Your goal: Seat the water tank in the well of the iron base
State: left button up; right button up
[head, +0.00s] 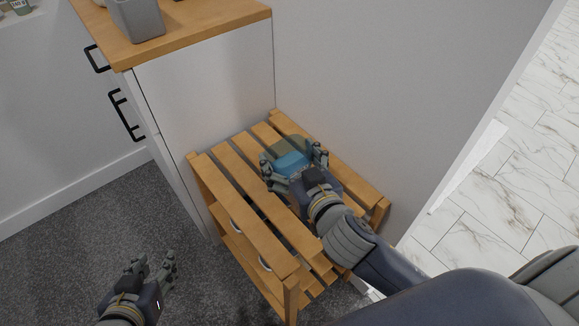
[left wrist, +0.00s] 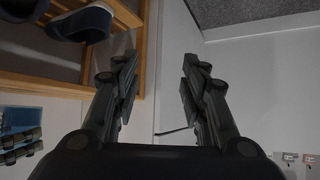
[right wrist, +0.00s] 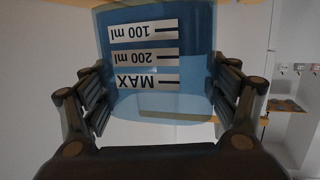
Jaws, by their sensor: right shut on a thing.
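The water tank (head: 292,162) is a translucent blue container held over the slatted wooden bench in the head view. My right gripper (head: 295,167) is shut on it, with fingers on both sides. In the right wrist view the tank (right wrist: 195,75) fills the space between the fingers; its white 100 ml, 200 ml and MAX labels appear upside down. I cannot tell whether the tank touches the slats. My left gripper (head: 152,264) is open and empty, low over the carpet left of the bench. I cannot make out the iron base or its well in any view.
The slatted bench (head: 229,184) stands against the wall and a white cabinet (head: 205,95). A grey container (head: 137,18) stands on the cabinet's wooden top. Dark shoes (left wrist: 80,24) sit on the bench's lower shelf. The carpet (head: 60,240) at left is clear.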

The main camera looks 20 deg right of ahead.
aim_at(295, 176)
notch_tip(295, 176, down, 3)
jog(key=shift+r+b, duration=0.2)
jog(key=shift+b, duration=0.4)
pick_arm(q)
jog(key=w+d+r+t+h, duration=0.1)
jog(key=w+d+r+t, duration=0.1)
jog(key=r, duration=0.4)
jog(key=shift+w+t, duration=0.9)
jog(key=shift+w, duration=0.35)
pick_arm(e)
jog(key=shift+f, duration=0.1)
jog(key=shift+f, duration=0.15)
jog(key=o, duration=1.3)
pick_arm(q)
jog(key=shift+w+r, duration=0.15)
jog(key=shift+r, duration=0.1)
jog(key=shift+f, duration=0.1)
